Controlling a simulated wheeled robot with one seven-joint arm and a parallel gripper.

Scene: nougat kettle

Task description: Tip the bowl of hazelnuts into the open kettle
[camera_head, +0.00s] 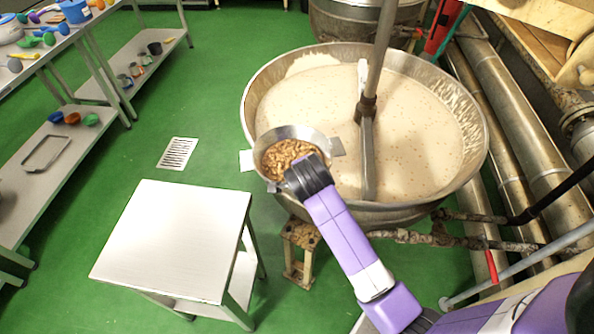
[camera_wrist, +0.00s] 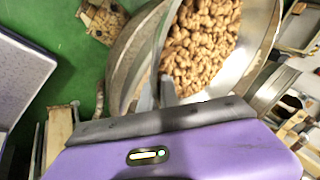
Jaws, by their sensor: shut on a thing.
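The open kettle (camera_head: 420,185) is a wide metal vessel filled with pale nougat mass with brown specks. A vertical stirrer shaft (camera_head: 375,70) stands in it. The metal bowl (camera_head: 315,135) holds brown hazelnuts (camera_head: 285,158) and is at the kettle's left rim, partly overlapping it in the head view. The nuts (camera_wrist: 203,45) also fill the bowl (camera_wrist: 258,55) in the wrist view. My gripper (camera_head: 298,178) is shut on the bowl's near edge. The fingertips are mostly hidden. I cannot tell whether the bowl touches the kettle rim.
A small white-topped table (camera_head: 175,238) stands left of the kettle, its top bare. Shelves with colourful utensils (camera_head: 50,38) line the far left. Large metal pipes (camera_head: 510,120) run along the right. A floor drain (camera_head: 178,153) lies in the open green floor.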

